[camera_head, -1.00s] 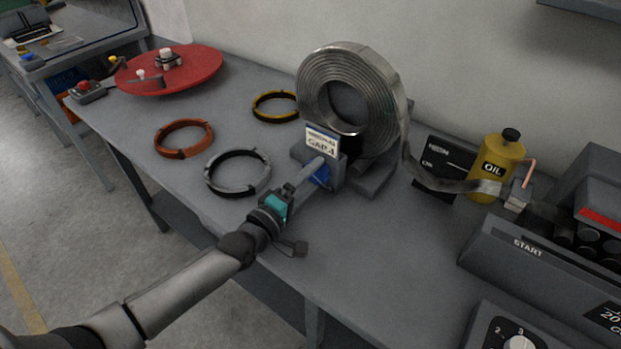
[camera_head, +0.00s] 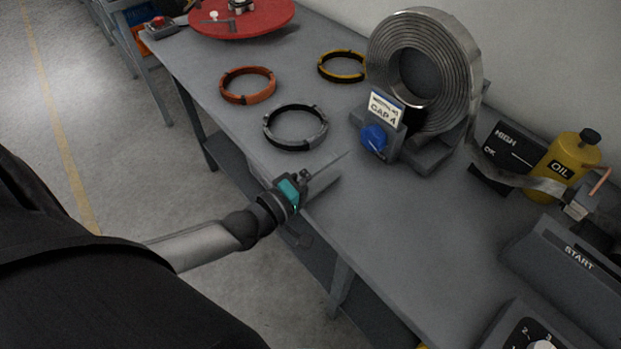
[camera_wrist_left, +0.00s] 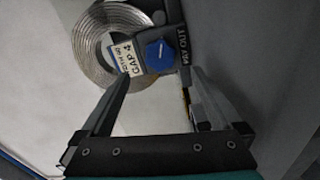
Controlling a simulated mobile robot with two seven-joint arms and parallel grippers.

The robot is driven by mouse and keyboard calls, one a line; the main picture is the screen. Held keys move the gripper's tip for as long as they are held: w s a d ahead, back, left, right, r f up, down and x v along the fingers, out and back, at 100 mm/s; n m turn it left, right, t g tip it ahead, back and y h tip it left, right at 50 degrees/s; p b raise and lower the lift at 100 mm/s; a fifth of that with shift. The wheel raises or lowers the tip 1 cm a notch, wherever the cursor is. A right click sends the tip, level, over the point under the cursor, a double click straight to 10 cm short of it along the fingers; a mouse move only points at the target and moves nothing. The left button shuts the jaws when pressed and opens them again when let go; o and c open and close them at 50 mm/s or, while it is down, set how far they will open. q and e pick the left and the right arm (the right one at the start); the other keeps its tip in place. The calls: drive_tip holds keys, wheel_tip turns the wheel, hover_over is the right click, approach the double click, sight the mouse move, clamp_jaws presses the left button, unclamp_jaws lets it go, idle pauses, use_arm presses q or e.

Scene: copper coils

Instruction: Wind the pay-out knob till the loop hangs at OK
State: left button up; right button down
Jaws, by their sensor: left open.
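The blue pay-out knob (camera_head: 374,138) is on the front of the coil stand, below a label reading CAP 4. It also shows in the left wrist view (camera_wrist_left: 159,55), beside the words PAY OUT. The metal strip coil (camera_head: 428,75) stands upright on the stand. Its strip loop (camera_head: 515,178) sags to the right in front of a dark board (camera_head: 508,150) marked HIGH and OK; the loop's lowest part looks near or below the OK mark, but I cannot tell exactly. My left gripper (camera_head: 335,172) is open and empty, apart from the knob, left of and below it. My right gripper is not seen.
Orange (camera_head: 248,86), yellow-black (camera_head: 342,67) and grey (camera_head: 296,128) rings lie on the table left of the coil. A red disc (camera_head: 240,18) is at the far end. A yellow OIL can (camera_head: 567,165) and the START machine (camera_head: 575,260) stand right. The table front is clear.

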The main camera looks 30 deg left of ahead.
use_arm(q)
drive_tip(key=shift+v, duration=2.95)
